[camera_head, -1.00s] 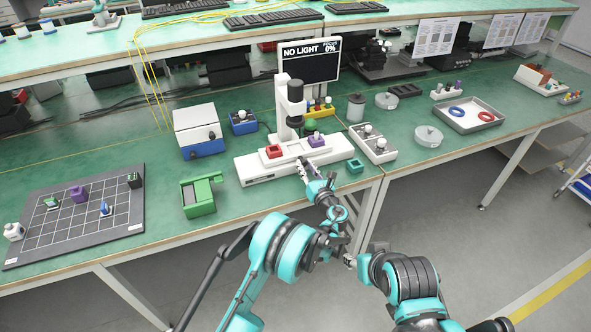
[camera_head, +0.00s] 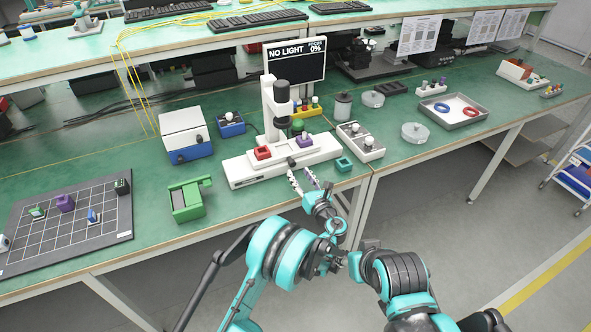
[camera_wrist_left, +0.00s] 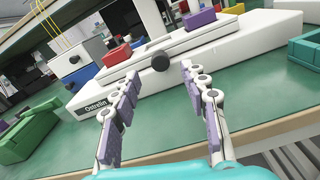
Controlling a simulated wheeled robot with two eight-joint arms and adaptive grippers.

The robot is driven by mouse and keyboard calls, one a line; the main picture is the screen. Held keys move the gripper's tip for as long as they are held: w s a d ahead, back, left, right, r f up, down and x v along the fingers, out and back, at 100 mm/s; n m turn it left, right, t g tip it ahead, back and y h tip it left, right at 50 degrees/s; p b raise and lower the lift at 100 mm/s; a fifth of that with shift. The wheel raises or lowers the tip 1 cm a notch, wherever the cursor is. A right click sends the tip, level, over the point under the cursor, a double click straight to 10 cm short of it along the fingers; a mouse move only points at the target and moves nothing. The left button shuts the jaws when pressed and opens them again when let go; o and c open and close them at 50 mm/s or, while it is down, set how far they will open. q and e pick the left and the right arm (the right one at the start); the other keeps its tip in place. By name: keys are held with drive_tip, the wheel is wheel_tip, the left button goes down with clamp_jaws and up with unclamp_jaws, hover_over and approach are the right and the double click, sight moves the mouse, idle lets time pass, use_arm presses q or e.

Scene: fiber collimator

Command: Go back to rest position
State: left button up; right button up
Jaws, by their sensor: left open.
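My left gripper (camera_head: 306,179) is open and empty, in front of the white microscope-like station (camera_head: 238,171). In the left wrist view its two fingers (camera_wrist_left: 160,100) are spread apart, with green table top and the station's black knob (camera_wrist_left: 160,61) beyond them. A red block (camera_head: 263,153) and a purple block (camera_head: 304,142) sit on the station's base. The screen (camera_head: 297,65) above reads "NO LIGHT" and "0%". My right arm shows at the lower right, but I cannot make out its gripper's fingers.
A green holder (camera_head: 187,202) and a dark gridded board (camera_head: 70,235) with small parts stand to the left. The table's front edge lies beneath my left gripper.

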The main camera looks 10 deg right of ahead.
use_arm(q)
drive_tip(key=shift+v, duration=1.2)
drive_tip(key=s+a+r+n+g, duration=0.2)
drive_tip(key=a+r+n+g, duration=0.1)
drive_tip(key=a+r+n, duration=0.4)
drive_tip(key=s+a+r+n+g, duration=0.1)
drive_tip(key=a+r+n+g, duration=0.3)
drive_tip(key=a, duration=0.6)
drive_tip(key=s+a+r+n+g+h, duration=0.1)
drive_tip(key=s+a+r+n, duration=0.2)
drive_tip(key=s+a+n, duration=0.8)
drive_tip(key=s+f+n+g+h, duration=0.2)
drive_tip(key=s+n, duration=1)
drive_tip(key=s, duration=0.9)
drive_tip(key=f+h, duration=0.1)
drive_tip(key=h, duration=0.1)
drive_tip(key=shift+s+a+n+h, duration=0.15)
drive_tip(key=shift+n+h, duration=0.15)
